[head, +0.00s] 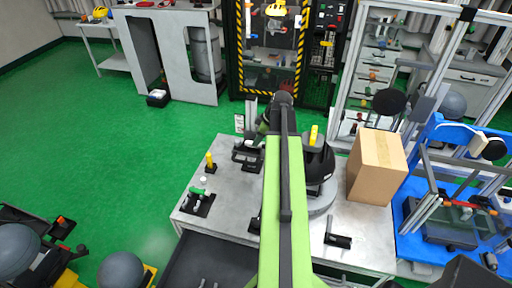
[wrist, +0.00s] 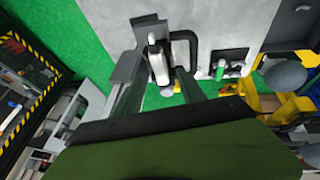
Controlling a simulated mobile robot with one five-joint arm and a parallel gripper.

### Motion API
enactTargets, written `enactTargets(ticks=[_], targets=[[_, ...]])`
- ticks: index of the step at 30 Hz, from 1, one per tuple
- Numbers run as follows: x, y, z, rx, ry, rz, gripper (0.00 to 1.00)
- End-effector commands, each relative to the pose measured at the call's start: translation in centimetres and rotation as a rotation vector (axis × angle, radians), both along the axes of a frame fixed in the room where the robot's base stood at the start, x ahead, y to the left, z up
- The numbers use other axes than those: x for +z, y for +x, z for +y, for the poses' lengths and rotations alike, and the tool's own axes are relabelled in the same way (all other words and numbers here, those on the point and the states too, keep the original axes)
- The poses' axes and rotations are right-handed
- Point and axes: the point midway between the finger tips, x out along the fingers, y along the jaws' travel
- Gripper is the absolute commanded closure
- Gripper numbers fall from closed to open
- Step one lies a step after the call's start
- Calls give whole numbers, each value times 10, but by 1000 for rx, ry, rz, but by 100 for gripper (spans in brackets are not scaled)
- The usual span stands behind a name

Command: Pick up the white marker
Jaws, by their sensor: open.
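A pale, white-grey upright piece (wrist: 155,40), which may be the white marker, shows in the wrist view at a black holder on the grey worktop. I cannot tell for certain that it is the marker. My gripper (wrist: 156,82) is open, its two grey fingers pointing up the picture with the pale piece between and beyond their tips. I cannot tell whether either finger touches it. In the head view my green arm hides much of the worktop's middle, and my gripper (head: 250,115) is small at its far end. A black holder (head: 246,151) shows just below it.
The grey worktop (head: 225,212) also bears a green-handled item (head: 197,194), a yellow item (head: 210,160), a cardboard box (head: 377,167) and a dark round machine (head: 319,165). A blue bench (head: 425,245) stands at right. A black-and-yellow framed tower (head: 270,60) stands behind. Green floor at left is open.

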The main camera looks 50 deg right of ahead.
Motion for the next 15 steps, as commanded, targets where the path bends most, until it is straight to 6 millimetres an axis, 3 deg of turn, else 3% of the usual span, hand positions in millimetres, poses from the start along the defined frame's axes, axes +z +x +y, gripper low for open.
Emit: enactTargets(ticks=[8,15], targets=[[-47,16,-2,2,0,0,52],[-46,18,-1,1,0,0,52]])
